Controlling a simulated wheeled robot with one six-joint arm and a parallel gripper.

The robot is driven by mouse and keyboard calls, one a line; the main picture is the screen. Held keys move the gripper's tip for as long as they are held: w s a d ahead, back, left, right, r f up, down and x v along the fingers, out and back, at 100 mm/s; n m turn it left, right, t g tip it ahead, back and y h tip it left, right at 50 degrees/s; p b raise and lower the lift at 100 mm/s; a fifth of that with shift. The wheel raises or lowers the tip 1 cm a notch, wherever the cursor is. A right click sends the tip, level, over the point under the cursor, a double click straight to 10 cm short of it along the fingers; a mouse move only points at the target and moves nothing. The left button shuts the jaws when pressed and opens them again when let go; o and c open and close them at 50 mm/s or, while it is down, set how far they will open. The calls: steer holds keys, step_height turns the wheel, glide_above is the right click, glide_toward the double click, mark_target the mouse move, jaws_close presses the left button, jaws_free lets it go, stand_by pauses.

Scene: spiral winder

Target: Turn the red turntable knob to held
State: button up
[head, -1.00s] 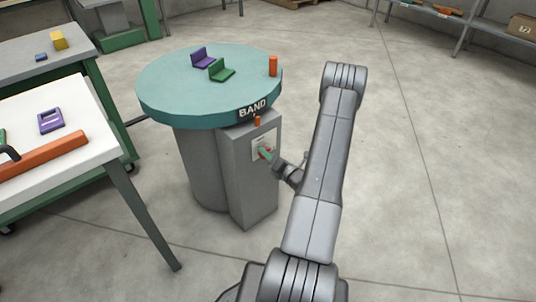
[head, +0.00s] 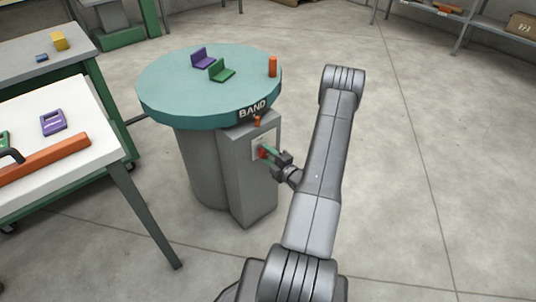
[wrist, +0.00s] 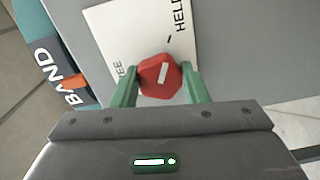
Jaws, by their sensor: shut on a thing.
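The red knob (wrist: 160,76) sits on a white label plate (wrist: 125,28) on the grey box under the turntable (head: 205,80). My gripper (wrist: 160,82) is shut on the knob, with one green finger on each side of it. In the head view the gripper (head: 268,153) reaches the box from the right. The knob's white mark points up and slightly right in the wrist view, roughly toward a short black tick by the word HELD. The other word is partly hidden behind a finger; only its end, "EE", shows.
A BAND sign (head: 253,108) and a small orange pointer (head: 257,121) are above the plate. Purple (head: 203,57) and green (head: 221,70) brackets and an orange cylinder (head: 272,66) stand on the turntable. A white table (head: 75,105) is at left. Floor at right is clear.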

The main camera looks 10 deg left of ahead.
steer(key=shift+m, duration=0.5)
steer(key=o, duration=1)
steer(key=shift+c, duration=0.2)
steer(key=shift+d, duration=0.1)
steer(key=p+v, duration=0.1)
steer(key=v, duration=1.2)
steer(key=shift+s+d+p, duration=0.25)
steer(key=shift+p, duration=0.05)
steer(key=shift+a, duration=0.1)
steer(key=b+x, duration=0.1)
steer(key=x, duration=1.2)
steer(key=shift+w+a, duration=0.25)
